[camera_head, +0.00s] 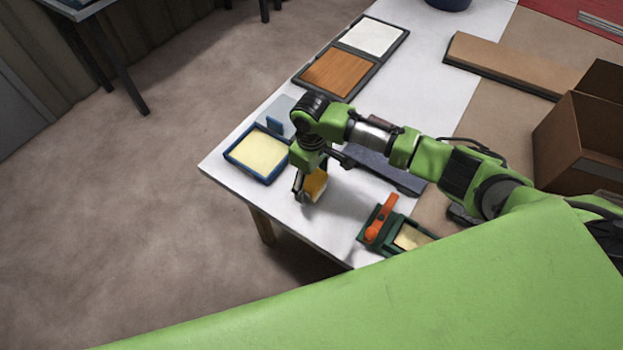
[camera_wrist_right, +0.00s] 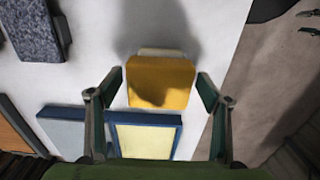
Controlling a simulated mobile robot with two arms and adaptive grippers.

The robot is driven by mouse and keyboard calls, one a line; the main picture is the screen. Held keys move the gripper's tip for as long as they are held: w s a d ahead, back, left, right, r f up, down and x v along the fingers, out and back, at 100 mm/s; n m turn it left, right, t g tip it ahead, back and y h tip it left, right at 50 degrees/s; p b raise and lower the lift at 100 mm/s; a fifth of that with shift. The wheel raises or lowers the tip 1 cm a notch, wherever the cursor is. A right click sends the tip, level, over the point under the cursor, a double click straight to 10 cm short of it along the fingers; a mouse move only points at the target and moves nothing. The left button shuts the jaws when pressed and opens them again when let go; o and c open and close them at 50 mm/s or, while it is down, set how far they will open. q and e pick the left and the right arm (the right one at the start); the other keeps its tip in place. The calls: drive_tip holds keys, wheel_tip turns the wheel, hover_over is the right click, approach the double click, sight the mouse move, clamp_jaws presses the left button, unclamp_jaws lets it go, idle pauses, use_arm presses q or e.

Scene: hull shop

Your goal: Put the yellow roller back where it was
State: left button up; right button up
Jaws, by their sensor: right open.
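The yellow roller (camera_head: 317,186) is on the white table near its front edge, partly hidden by my right gripper (camera_head: 305,190) in the head view. In the right wrist view the yellow roller (camera_wrist_right: 160,80) shows as a yellow block with a pale strip at its far end. My right gripper (camera_wrist_right: 157,90) is open, with one finger on each side of it and small gaps between. Whether the roller touches the table is unclear. A blue tray (camera_head: 245,171) with a pale yellow pad lies just left of the gripper; its rim also shows in the right wrist view (camera_wrist_right: 148,118). My left gripper is not in view.
A green tray (camera_head: 371,247) with an orange roller (camera_head: 381,217) stands to the right near the table edge. A dark blue-grey bar (camera_head: 385,170) lies behind my gripper. A framed panel (camera_head: 337,73) with brown and white squares lies farther back. A brown box (camera_head: 578,140) stands at right.

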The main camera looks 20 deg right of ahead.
sight(311, 179)
wheel_tip(311, 179, up, 12)
drive_tip(key=b, duration=0.1)
idle(0.7)
